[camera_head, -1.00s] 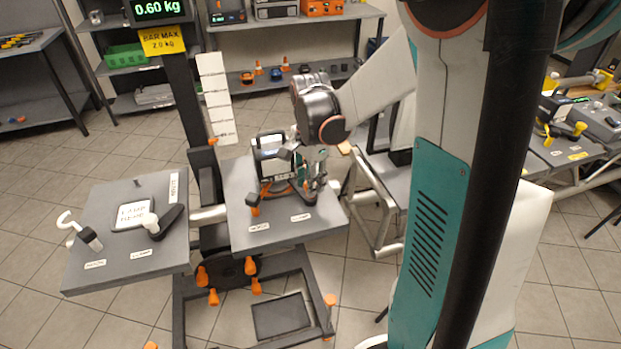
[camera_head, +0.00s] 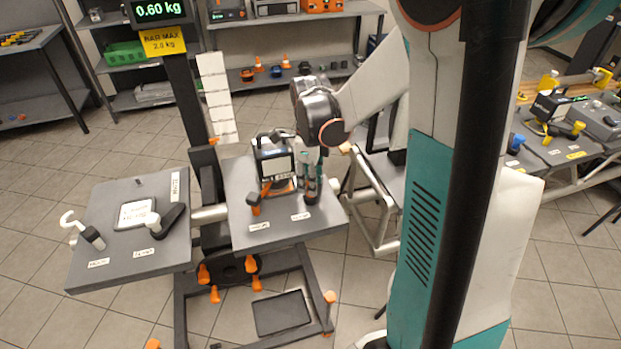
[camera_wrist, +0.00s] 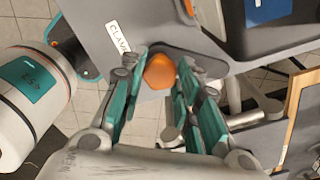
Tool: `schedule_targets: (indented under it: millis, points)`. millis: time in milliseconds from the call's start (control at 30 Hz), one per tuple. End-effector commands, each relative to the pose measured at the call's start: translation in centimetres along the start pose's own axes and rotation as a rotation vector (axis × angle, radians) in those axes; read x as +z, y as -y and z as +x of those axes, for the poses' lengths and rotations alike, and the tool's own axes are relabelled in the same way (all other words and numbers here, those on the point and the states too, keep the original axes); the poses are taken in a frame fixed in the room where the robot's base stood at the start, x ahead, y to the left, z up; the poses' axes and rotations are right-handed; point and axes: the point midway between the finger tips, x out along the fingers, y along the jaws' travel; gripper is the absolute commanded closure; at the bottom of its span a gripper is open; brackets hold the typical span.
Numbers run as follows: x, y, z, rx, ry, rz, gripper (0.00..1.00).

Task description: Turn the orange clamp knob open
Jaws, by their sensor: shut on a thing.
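The orange clamp knob (camera_wrist: 160,71) shows in the wrist view between the two teal-and-grey fingers of my gripper (camera_wrist: 158,82). The fingers are shut on it from both sides. The label "CLAMP" (camera_wrist: 119,37) is on the grey plate beside it. In the head view my gripper (camera_head: 312,188) points down at the right part of the right grey plate (camera_head: 262,232), just right of a dark boxed device (camera_head: 274,158) with a pale front. There the fingers hide most of the knob, so its turn angle cannot be told.
An orange handle (camera_head: 255,207) stands close left of my gripper. A dark post (camera_head: 186,110) with a 0.60 kg display (camera_head: 158,9) stands behind. Shelves line the back.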

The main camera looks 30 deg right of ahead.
Motion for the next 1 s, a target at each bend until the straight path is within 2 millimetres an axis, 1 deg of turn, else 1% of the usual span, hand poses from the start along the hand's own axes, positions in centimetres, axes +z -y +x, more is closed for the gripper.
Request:
schedule_targets:
  millis: [200,400,933,967,1000]
  points:
    - [0.01,-0.01,0.01,0.000,0.000,0.118,1.00]
    - [0.01,-0.01,0.02,0.000,0.000,0.178,1.00]
    - [0.00,-0.01,0.03,0.000,0.000,0.201,1.00]
    - [0.00,-0.01,0.03,0.000,0.000,0.201,0.66]
    - [0.00,-0.01,0.03,0.000,0.000,0.201,0.57]
